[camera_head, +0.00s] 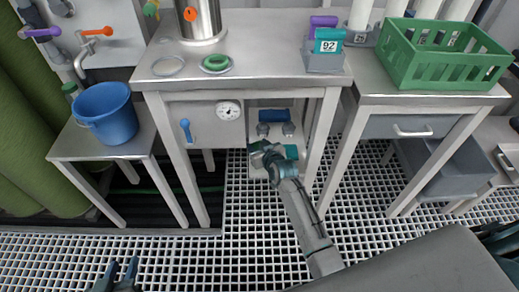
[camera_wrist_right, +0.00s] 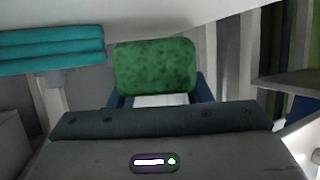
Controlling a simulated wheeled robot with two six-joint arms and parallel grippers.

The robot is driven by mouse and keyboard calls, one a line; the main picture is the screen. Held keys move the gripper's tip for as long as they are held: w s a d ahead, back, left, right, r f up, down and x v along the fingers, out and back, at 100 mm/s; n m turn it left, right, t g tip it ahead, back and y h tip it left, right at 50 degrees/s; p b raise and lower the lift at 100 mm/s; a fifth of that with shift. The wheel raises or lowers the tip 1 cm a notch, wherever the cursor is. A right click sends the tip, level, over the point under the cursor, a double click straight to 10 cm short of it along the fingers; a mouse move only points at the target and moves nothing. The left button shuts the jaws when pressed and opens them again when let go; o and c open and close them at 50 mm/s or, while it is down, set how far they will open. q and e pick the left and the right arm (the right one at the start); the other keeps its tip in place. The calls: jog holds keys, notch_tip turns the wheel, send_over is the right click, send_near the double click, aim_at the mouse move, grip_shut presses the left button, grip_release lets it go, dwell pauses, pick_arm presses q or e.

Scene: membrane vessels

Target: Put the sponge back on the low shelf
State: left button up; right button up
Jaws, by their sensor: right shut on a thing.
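The green, dark-speckled sponge (camera_wrist_right: 155,66) shows in the right wrist view. My right gripper (camera_wrist_right: 161,96) is shut on it, with a blue finger at each side. In the head view my right gripper (camera_head: 259,150) reaches under the middle table to the low shelf (camera_head: 262,172). The sponge is hard to make out there. I cannot tell whether it touches the shelf. My left gripper (camera_head: 120,273) is at the lower left of the head view, open and empty, over the floor grating.
A teal ribbed thing (camera_wrist_right: 50,48) lies left of the sponge in the wrist view. The middle table (camera_head: 270,62) is above my right gripper, with legs on both sides. A blue bucket (camera_head: 106,113) stands left and a green crate (camera_head: 442,56) right.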

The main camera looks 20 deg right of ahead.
jog(key=shift+f+b, duration=0.45)
jog(key=shift+f, duration=0.1)
pick_arm(q)
jog(key=w+r+t, duration=0.3)
jog(key=w+r, duration=0.1)
jog(key=r, duration=0.2)
jog(key=shift+a+t, duration=0.35)
jog(key=shift+t, duration=0.05)
jog(key=shift+w+r, duration=0.15)
jog(key=shift+w, duration=0.05)
pick_arm(e)
jog(key=shift+f, duration=0.1)
jog(key=o, duration=1)
jog(key=shift+c, duration=0.2)
jog(key=shift+r, duration=0.2)
